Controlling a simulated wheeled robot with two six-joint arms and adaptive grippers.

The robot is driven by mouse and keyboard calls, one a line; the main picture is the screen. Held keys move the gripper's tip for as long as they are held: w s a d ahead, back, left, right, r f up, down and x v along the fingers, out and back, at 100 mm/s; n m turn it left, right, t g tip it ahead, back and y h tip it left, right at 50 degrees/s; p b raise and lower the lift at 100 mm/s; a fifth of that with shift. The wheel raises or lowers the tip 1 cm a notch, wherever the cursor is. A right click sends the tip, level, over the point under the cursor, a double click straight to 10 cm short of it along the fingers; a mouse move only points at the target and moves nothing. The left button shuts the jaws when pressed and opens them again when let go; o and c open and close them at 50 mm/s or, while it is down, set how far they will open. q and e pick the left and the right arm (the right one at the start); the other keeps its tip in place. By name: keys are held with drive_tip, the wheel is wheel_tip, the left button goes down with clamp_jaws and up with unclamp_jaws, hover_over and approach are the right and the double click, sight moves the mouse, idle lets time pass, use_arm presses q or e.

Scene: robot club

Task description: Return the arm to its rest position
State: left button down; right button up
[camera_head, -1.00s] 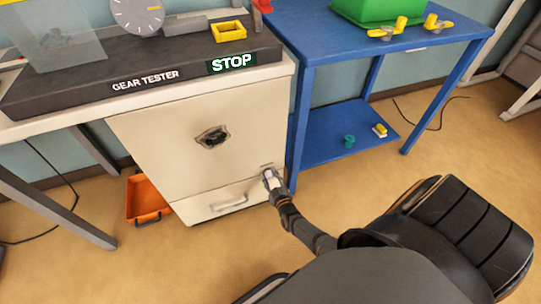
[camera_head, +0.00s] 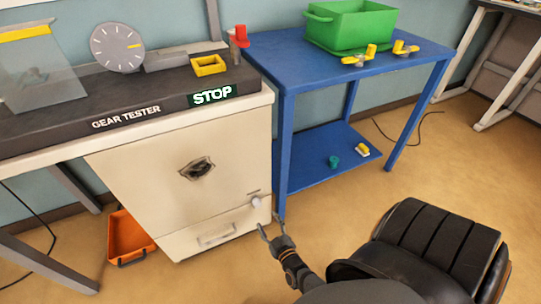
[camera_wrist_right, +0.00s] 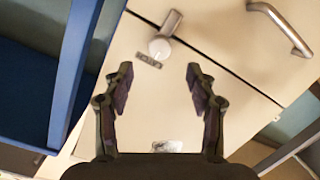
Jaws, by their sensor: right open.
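My right gripper (camera_head: 270,223) is open and empty, in front of the lower right part of the white cabinet (camera_head: 150,185). A small whitish knob (camera_head: 256,202) on the cabinet front is just above and left of the fingertips in the head view. In the right wrist view, the two spread fingers of the gripper (camera_wrist_right: 159,80) have nothing between them but cabinet front behind. The knob (camera_wrist_right: 160,48) shows beyond the fingertips, with a grey lever-like piece beside it. My left gripper is not in view.
A blue table (camera_head: 290,60) stands right of the cabinet, its leg close to my right gripper. It bears a green bin (camera_head: 350,28) and yellow-and-grey parts. An orange crate (camera_head: 128,235) lies left of the cabinet. A black padded seat-like object (camera_head: 440,250) is at right.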

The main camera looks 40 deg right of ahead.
drive_tip(key=shift+v, duration=1.05)
